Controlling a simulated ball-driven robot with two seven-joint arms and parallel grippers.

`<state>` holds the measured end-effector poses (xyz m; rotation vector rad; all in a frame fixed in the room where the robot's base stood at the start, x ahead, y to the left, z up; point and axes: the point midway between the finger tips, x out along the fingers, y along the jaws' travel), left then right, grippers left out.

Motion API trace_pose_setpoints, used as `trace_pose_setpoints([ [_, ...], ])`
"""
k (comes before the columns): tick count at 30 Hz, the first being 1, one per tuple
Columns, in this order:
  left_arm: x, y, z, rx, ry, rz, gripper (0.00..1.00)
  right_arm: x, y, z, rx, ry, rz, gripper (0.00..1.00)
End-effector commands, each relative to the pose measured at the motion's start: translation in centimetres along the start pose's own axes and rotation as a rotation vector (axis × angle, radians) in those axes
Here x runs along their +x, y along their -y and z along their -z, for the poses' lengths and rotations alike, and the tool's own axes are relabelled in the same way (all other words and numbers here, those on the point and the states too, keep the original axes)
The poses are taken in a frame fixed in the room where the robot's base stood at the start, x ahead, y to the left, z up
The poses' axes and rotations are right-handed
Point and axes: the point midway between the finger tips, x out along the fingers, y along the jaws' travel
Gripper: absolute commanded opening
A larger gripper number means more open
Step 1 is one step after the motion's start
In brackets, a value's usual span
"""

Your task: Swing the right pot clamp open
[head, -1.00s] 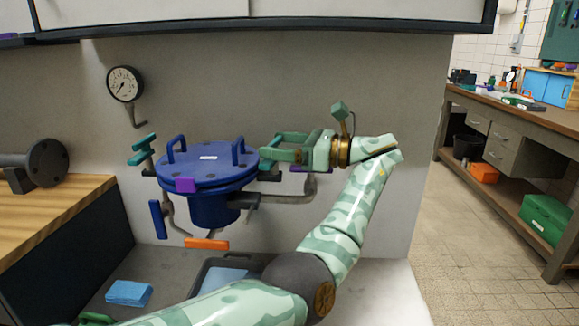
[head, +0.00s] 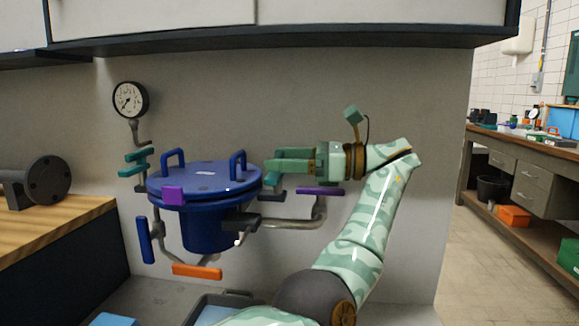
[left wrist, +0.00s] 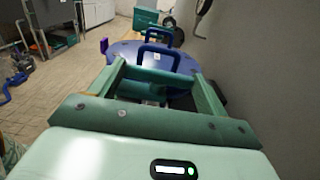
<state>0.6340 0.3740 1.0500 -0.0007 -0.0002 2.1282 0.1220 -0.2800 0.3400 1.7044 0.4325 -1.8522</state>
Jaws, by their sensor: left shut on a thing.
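The blue pot (head: 208,232) with its round lid (head: 205,181) and two blue lid handles stands against the wall in the head view. The lid also shows in the left wrist view (left wrist: 184,62). The right pot clamp (head: 273,184) is at the lid's right edge, mostly hidden by my left gripper (head: 272,167). That gripper is shut on the clamp's teal handle, and a teal bar (left wrist: 152,77) crosses between its fingers in the left wrist view. The left pot clamp (head: 136,163), also teal, stands at the lid's left edge. My right gripper is not in view.
A pressure gauge (head: 130,99) hangs on the wall. Blue (head: 145,240), orange (head: 197,271) and purple (head: 320,191) pipe handles surround the pot. A dark tray (head: 200,310) lies below. A cabinet overhangs above. A wooden counter (head: 60,227) is at left.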

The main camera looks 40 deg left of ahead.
Motion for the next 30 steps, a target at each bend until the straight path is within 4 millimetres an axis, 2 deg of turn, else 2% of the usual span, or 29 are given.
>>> trace_pose_setpoints([
  [15, 0.05, 0.01, 0.05, 0.003, 0.001, -0.008, 0.54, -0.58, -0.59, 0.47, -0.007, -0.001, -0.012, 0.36],
  [16, 0.05, 0.01, 0.05, 0.003, 0.001, -0.009, 0.82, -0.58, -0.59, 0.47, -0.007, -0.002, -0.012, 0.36],
  [17, 0.05, 0.01, 0.05, 0.003, 0.001, -0.008, 0.85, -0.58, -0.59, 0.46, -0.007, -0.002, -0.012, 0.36],
  [27, 0.17, 0.01, -0.08, 0.000, 0.000, -0.008, 0.85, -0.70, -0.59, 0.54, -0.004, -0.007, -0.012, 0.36],
  [30, 0.59, 0.09, -0.23, 0.000, 0.000, -0.008, 0.85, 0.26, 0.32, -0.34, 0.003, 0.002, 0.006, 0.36],
])
